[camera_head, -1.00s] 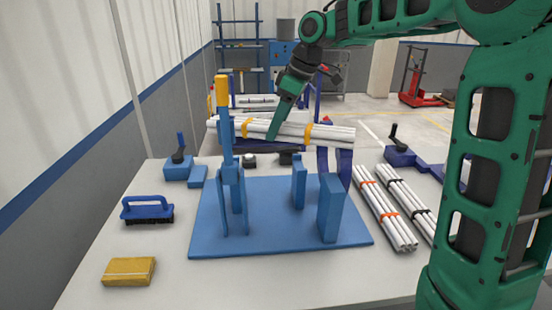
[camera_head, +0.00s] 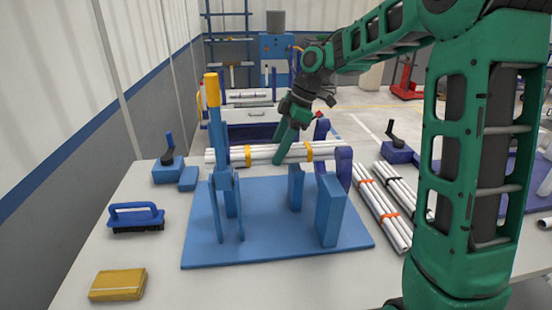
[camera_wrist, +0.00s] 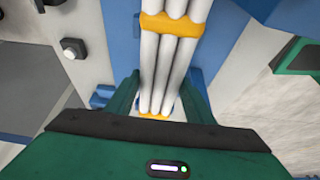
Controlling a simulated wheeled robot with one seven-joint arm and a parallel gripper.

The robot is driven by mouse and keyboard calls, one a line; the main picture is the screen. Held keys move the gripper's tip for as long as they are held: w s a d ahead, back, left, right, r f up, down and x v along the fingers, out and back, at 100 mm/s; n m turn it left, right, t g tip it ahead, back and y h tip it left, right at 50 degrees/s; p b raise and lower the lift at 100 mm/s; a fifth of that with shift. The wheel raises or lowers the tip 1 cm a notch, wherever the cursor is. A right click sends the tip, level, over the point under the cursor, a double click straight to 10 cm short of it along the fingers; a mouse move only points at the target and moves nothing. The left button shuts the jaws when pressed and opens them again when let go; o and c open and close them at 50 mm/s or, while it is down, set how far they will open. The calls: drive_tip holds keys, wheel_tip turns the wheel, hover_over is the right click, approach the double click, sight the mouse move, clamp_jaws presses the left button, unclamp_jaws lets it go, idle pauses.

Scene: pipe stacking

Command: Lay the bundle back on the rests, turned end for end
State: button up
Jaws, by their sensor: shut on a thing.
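The bundle of white pipes with two yellow bands (camera_head: 265,154) lies nearly level above the blue base plate in the head view. My gripper (camera_head: 281,158) is shut on it between the bands. In the wrist view the bundle (camera_wrist: 172,62) runs up between my gripper's fingers (camera_wrist: 160,100). The blue rests are a left fork (camera_head: 226,205) and right uprights (camera_head: 331,208), fixed to the plate (camera_head: 270,240). The bundle's left end passes behind a tall post with a yellow top (camera_head: 213,90). I cannot tell whether the bundle touches the rests.
Two more pipe bundles, one with orange bands (camera_head: 382,207) and one with black bands (camera_head: 407,190), lie to the right. A blue brush (camera_head: 136,217) and a yellow block (camera_head: 118,284) lie at left. Purple uprights (camera_head: 343,168) stand behind the right rests.

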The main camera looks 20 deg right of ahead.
drive_tip(key=shift+f, duration=1.35)
drive_tip(key=o, duration=1.4)
drive_tip(key=shift+o, duration=0.2)
drive_tip(key=v, duration=1.1)
drive_tip(key=shift+d, duration=0.1)
drive_tip(key=shift+s+d+r, duration=0.15)
drive_tip(key=shift+r, duration=0.3)
